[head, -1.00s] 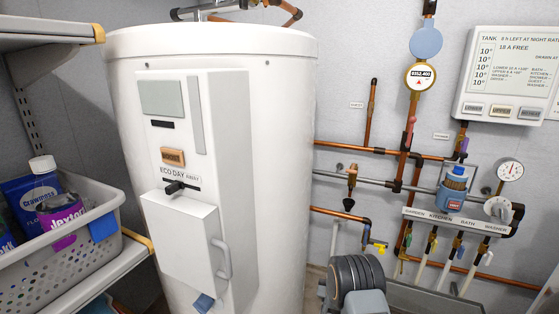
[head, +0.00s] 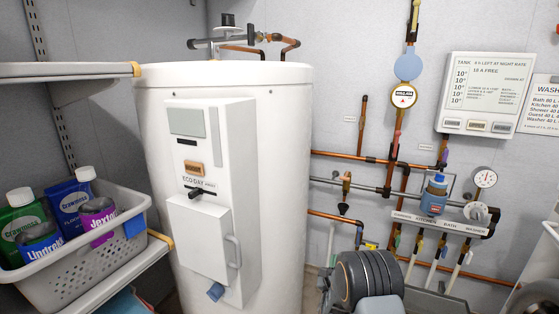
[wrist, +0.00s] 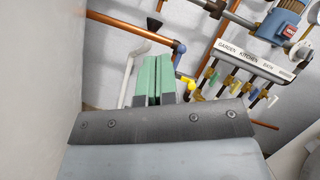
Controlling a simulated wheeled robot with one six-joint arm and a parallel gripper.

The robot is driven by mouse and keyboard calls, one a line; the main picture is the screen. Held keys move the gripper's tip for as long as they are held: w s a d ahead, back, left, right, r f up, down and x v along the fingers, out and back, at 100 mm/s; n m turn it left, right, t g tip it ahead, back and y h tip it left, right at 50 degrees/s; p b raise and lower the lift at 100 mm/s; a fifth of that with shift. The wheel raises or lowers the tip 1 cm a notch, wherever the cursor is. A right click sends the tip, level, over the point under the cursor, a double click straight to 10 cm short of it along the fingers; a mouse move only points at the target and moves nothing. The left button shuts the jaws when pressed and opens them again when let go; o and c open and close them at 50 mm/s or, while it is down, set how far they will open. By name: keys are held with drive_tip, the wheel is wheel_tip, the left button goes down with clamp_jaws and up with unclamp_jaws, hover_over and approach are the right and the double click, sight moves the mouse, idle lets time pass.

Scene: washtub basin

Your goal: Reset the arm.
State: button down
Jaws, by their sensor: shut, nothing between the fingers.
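My gripper (wrist: 157,80) shows in the wrist view with its two green fingers pressed together, empty. It points toward the pipework and wall, with the white tank's side close on the left. In the head view my arm (head: 368,282), a dark ribbed joint with grey links, is folded low at the bottom right of centre, in front of the pipes. The fingers are hidden in the head view.
A white water tank (head: 285,170) with a control panel stands left of my arm. A shelf at left holds a basket (head: 85,275) of bottles. Copper pipes (head: 345,156), a blue pump (head: 434,197) and a valve manifold (head: 425,220) line the wall at right.

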drive_tip(key=s+a+r+n+g+y+p, duration=0.1)
drive_tip(key=s+r+n+g+y+p, duration=0.15)
drive_tip(key=r+n+p, duration=0.55)
drive_tip(key=s+a+r+n+g+y+p, duration=0.1)
drive_tip(key=s+r+n+g+p, duration=0.3)
drive_tip(key=r, duration=0.8)
drive_tip(key=a+r+n+g+y+p, duration=0.1)
drive_tip(key=r+n+g+y+p, duration=0.1)
drive_tip(key=r+n+p, duration=0.6)
drive_tip(key=s+r+n+g+p, duration=0.4)
drive_tip(key=s+r+n+p, duration=0.2)
drive_tip(key=s+r, duration=0.3)
drive_tip(key=s+r+n+g+p, duration=0.5)
drive_tip(key=s+r, duration=0.4)
drive_tip(key=s, duration=0.7)
drive_tip(key=n+p, duration=0.1)
drive_tip(key=p, duration=0.1)
drive_tip(key=shift+d+n+p, duration=0.2)
drive_tip(key=shift+n+p, duration=0.1)
drive_tip(key=shift+n, duration=0.1)
